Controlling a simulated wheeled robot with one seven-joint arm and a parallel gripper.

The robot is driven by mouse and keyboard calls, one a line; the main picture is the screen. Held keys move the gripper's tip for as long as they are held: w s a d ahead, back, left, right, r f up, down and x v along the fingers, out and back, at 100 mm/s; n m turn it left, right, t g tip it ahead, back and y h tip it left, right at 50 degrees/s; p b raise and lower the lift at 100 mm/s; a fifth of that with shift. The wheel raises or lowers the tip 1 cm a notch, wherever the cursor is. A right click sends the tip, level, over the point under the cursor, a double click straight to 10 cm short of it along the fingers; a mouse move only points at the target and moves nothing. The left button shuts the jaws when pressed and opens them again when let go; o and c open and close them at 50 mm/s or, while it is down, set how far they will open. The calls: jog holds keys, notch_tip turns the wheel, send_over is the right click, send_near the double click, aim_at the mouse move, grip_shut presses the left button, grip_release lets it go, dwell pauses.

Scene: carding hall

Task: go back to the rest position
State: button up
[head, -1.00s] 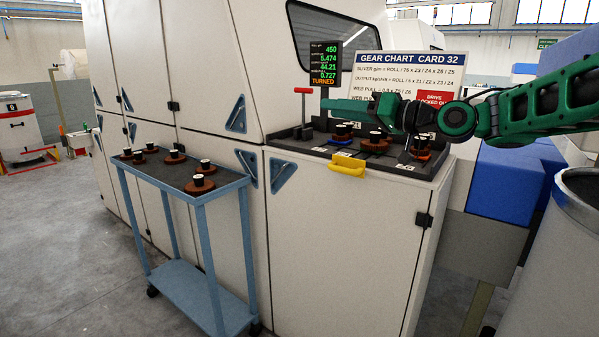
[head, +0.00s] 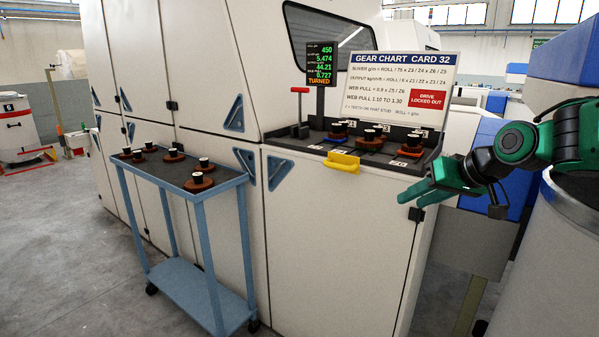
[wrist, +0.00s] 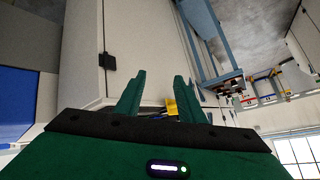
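My green gripper (head: 410,193) hangs in front of the right end of the machine's top ledge in the head view, with the arm folded in from the right. In the wrist view my gripper (wrist: 158,95) has its two fingers apart with nothing held between them. Behind them are the white cabinet and the yellow handle (wrist: 172,107). The gripper looks clear of the ledge, though its exact distance from the cabinet is hard to tell.
Several gears sit on the dark ledge (head: 300,143) beside a yellow handle (head: 342,162) and a red-topped lever (head: 299,104). A blue trolley (head: 202,193) carries several more gears. A grey drum (head: 575,207) stands close at right.

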jog(key=s+d+f+m+g+h, duration=0.2)
jog(key=s+d+f, duration=0.25)
jog(key=s, duration=0.25)
jog(key=s+d+f+m+g+h, duration=0.1)
jog(key=s+d+f, duration=0.2)
jog(key=s+d, duration=0.3)
jog(key=s+d+f+m+g, duration=0.1)
jog(key=s+f+m+g, duration=0.1)
jog(key=s, duration=0.8)
jog(key=s+d+f+m+g+h, duration=0.1)
jog(key=s+d+f+m+g, duration=0.1)
jog(key=s, duration=0.8)
jog(key=shift+s+f+g, duration=0.3)
jog(key=shift+f+g, duration=0.5)
jog(key=shift+f, duration=0.15)
jog(key=shift+w+f, duration=0.25)
jog(key=shift+w, duration=0.45)
